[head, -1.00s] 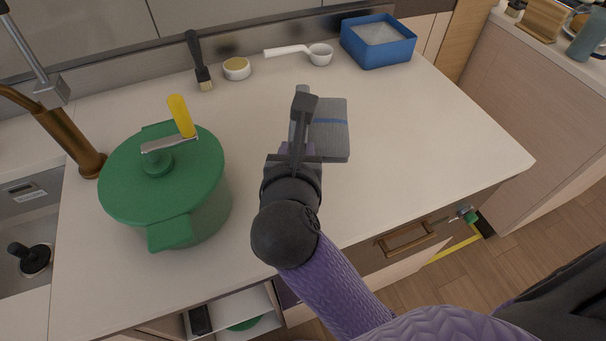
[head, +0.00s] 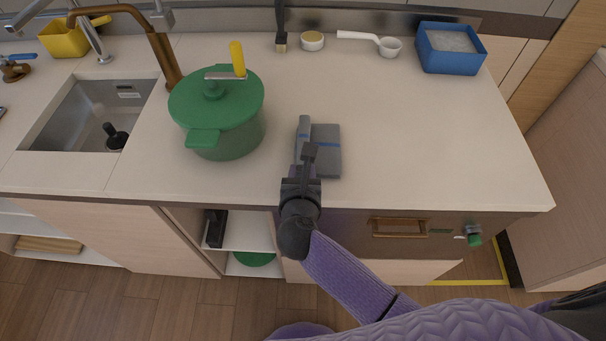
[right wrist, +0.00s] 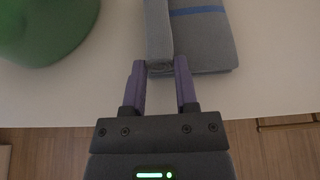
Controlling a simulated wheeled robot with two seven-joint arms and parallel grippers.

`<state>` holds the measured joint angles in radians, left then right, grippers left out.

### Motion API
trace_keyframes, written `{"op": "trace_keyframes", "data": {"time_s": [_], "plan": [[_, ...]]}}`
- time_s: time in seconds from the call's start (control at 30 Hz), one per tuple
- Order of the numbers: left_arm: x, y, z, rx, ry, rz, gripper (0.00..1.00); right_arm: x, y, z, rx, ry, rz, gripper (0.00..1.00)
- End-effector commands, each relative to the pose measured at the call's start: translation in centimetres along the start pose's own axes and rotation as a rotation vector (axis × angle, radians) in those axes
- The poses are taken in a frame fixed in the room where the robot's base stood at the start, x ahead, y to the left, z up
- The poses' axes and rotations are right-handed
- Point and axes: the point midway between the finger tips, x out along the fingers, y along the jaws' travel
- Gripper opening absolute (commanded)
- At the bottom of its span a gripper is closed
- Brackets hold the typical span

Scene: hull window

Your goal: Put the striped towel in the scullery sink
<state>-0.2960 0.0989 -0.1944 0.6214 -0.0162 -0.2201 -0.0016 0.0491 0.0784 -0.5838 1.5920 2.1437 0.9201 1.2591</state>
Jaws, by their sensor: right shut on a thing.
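The striped towel (head: 326,160) is grey with a blue stripe and folded. It is at the counter's front edge, right of the green pot; I cannot tell whether it touches the counter. My right gripper (head: 306,156) is at its left near corner. In the right wrist view the two fingers of the gripper (right wrist: 161,72) are on either side of a rolled fold of the towel (right wrist: 205,45), shut on it. The sink (head: 62,112) is a steel basin at the left, with a dark plunger-like thing inside. My left gripper is out of view.
The green lidded pot (head: 222,128) with a yellow-handled tool on its lid stands between towel and sink. A brass tap (head: 160,52) rises behind the sink's right side. A blue box (head: 449,58), white ladle (head: 388,46) and small bowl (head: 312,41) stand at the back. The counter's right side is clear.

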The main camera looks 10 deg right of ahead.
Motion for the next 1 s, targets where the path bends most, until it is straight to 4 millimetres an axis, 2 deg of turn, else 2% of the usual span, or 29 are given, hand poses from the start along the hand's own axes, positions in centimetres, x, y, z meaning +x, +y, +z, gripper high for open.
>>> {"op": "trace_keyframes", "data": {"time_s": [0.33,0.37,0.5,0.77,0.83,1.0], "plan": [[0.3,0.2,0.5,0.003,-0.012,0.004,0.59,0.1,0.0,-0.3,0.001,-0.002,0.000,0.00],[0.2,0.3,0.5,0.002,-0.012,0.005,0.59,0.1,0.0,-0.2,0.000,-0.002,0.000,0.41],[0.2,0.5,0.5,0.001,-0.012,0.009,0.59,0.1,0.0,-0.2,0.000,-0.002,0.000,0.71],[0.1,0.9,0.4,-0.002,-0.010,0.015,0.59,0.1,0.0,-0.1,0.000,-0.002,0.000,0.72],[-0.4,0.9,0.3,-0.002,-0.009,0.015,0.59,-0.3,0.0,0.4,0.000,-0.002,0.001,0.72],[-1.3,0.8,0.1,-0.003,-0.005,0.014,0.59,-4.1,0.0,0.2,0.002,0.002,0.002,0.72]]}}
